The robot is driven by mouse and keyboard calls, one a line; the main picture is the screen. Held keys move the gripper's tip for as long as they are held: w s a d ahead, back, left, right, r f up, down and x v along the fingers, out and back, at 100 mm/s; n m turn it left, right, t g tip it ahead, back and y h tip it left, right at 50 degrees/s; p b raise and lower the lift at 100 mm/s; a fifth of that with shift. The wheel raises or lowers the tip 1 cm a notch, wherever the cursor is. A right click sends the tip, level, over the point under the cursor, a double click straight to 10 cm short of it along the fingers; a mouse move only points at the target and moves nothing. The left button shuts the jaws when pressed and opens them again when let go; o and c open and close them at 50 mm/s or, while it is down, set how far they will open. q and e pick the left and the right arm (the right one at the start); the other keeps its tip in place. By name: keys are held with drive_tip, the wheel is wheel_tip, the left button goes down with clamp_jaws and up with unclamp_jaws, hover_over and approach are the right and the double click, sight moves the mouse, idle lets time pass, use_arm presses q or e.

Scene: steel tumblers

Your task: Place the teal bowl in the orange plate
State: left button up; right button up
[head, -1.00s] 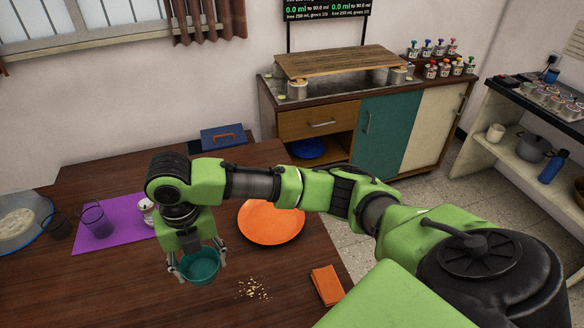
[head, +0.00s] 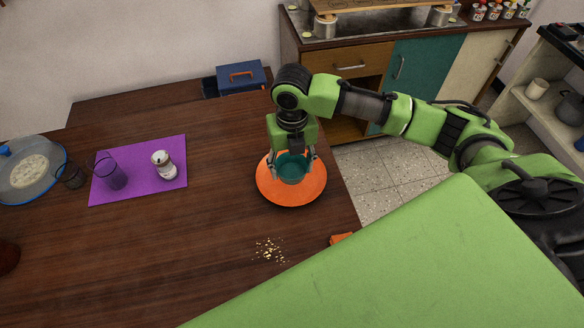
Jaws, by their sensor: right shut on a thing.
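The teal bowl (head: 292,172) is upright between the fingers of my right gripper (head: 292,168), which is shut on it. The bowl is over the middle of the orange plate (head: 290,197), which lies flat on the wooden table. I cannot tell whether the bowl touches the plate or hangs just above it. The gripper and bowl hide the plate's far middle part. My left gripper is not in view.
A purple mat (head: 138,181) holds a dark glass (head: 110,172) and a white can (head: 163,165). Crumbs (head: 269,250) lie in front of the plate. A blue toolbox (head: 241,76) stands at the back. An orange cloth (head: 341,239) is partly hidden at the right edge.

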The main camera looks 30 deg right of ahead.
sight(291, 165)
drive_tip(key=w+f, duration=0.1)
drive_tip(key=f, duration=0.1)
drive_tip(key=w+d+f, duration=0.1)
drive_tip(key=w+f, duration=0.1)
drive_tip(key=shift+d+f, duration=0.1)
drive_tip(key=shift+d, duration=0.05)
drive_tip(key=shift+w+d+f, duration=0.2)
drive_tip(key=shift+w+f, duration=0.05)
drive_tip(key=shift+f, duration=0.15)
wheel_tip(291, 165, down, 3)
drive_tip(key=shift+w+d+r+p, duration=0.1)
drive_tip(key=shift+w+p, duration=0.05)
drive_tip(key=shift+p, duration=0.6)
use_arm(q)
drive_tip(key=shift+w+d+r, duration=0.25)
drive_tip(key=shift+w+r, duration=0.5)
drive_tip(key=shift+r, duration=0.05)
use_arm(e)
drive_tip(key=shift+f, duration=0.35)
drive_tip(key=shift+f, duration=0.15)
drive_tip(key=o, duration=1.1)
